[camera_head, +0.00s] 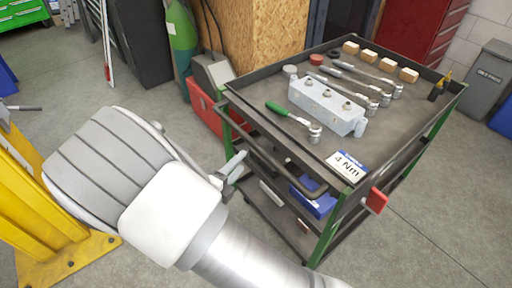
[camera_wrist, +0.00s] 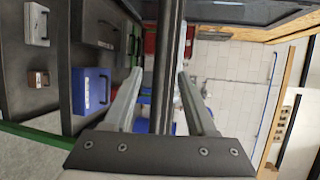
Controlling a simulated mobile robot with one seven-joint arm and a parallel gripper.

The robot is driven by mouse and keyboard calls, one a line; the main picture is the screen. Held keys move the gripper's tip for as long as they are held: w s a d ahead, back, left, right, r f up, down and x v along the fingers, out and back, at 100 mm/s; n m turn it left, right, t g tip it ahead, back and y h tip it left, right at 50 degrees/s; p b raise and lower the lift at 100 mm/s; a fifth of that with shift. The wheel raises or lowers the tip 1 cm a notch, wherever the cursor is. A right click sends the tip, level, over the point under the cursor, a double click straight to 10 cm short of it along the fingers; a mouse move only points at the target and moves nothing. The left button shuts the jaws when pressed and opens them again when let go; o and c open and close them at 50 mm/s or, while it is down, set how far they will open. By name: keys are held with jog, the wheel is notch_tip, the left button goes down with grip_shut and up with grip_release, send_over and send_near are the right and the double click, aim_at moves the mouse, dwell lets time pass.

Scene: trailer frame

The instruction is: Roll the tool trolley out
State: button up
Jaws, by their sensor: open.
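The tool trolley (camera_head: 395,140) has a grey tray top, green corner posts and lower shelves, and stands at the right in the head view. Its dark push handle (camera_head: 285,178) runs along the near left side. My gripper (camera_head: 236,167) is at this handle, partly hidden by my own wrist. In the wrist view, my gripper (camera_wrist: 160,78) is open, with one finger on each side of the dark handle bar (camera_wrist: 167,55). I cannot tell whether either finger touches the bar. A red piece (camera_head: 376,200) sticks out at the trolley's near right corner.
Tools, a metal block (camera_head: 326,105) and a "4 Nm" card (camera_head: 347,166) lie on the trolley top. A red box (camera_head: 208,108) and green cylinder (camera_head: 181,38) stand behind it. A yellow frame (camera_head: 30,205) is at left. Floor right of the trolley is clear.

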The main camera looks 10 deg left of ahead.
aim_at(254, 148)
jog(key=b+x, duration=0.2)
jog(key=x, duration=0.8)
jog(key=shift+w, duration=0.2)
grip_shut()
dwell(1.0)
